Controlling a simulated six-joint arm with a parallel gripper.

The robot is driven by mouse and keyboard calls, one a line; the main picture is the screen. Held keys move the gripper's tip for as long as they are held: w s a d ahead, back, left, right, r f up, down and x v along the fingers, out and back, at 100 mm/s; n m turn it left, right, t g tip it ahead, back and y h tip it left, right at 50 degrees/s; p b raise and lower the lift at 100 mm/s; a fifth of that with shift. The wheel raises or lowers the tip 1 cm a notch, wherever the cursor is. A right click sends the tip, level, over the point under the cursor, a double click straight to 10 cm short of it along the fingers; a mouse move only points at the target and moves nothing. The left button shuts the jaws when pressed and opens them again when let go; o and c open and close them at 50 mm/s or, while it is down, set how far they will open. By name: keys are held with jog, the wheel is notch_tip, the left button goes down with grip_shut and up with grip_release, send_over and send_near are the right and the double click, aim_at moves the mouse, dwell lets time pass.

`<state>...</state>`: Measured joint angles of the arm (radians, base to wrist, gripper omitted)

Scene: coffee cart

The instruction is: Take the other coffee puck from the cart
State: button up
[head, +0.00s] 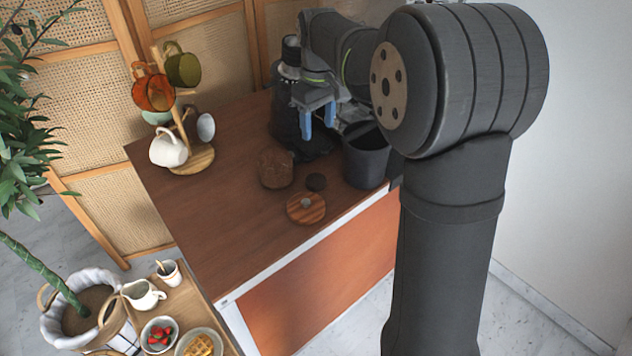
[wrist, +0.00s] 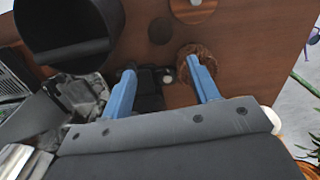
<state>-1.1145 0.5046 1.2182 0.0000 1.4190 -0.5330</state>
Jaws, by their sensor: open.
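A dark round coffee puck (head: 316,182) lies flat on the brown cart top (head: 225,215), between a brown rounded object and a wooden disc. It also shows in the wrist view (wrist: 161,31), beyond my fingertips. My gripper (head: 318,126) has two blue fingers, spread apart with nothing visible between them. It hangs beside the black coffee maker, farther back than the puck and apart from it. In the wrist view, my gripper (wrist: 160,67) has the right finger overlapping the brown rounded object.
A dark bin (head: 366,160) stands right of the puck. The brown rounded object (head: 275,168) is on its left, and the wooden disc (head: 304,213) in front. The black coffee maker (head: 287,118) and a mug tree (head: 190,160) stand farther back. The front-left cart top is clear.

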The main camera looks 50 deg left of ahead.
jog(key=f, duration=0.1)
send_over(317, 180)
jog(key=shift+n, duration=0.3)
jog(key=f, duration=1.1)
jog(key=shift+d+f, duration=0.1)
jog(key=shift+d, duration=0.1)
jog(key=shift+a+f, duration=0.2)
jog(key=shift+f, duration=2.4)
jog(key=c, duration=0.6)
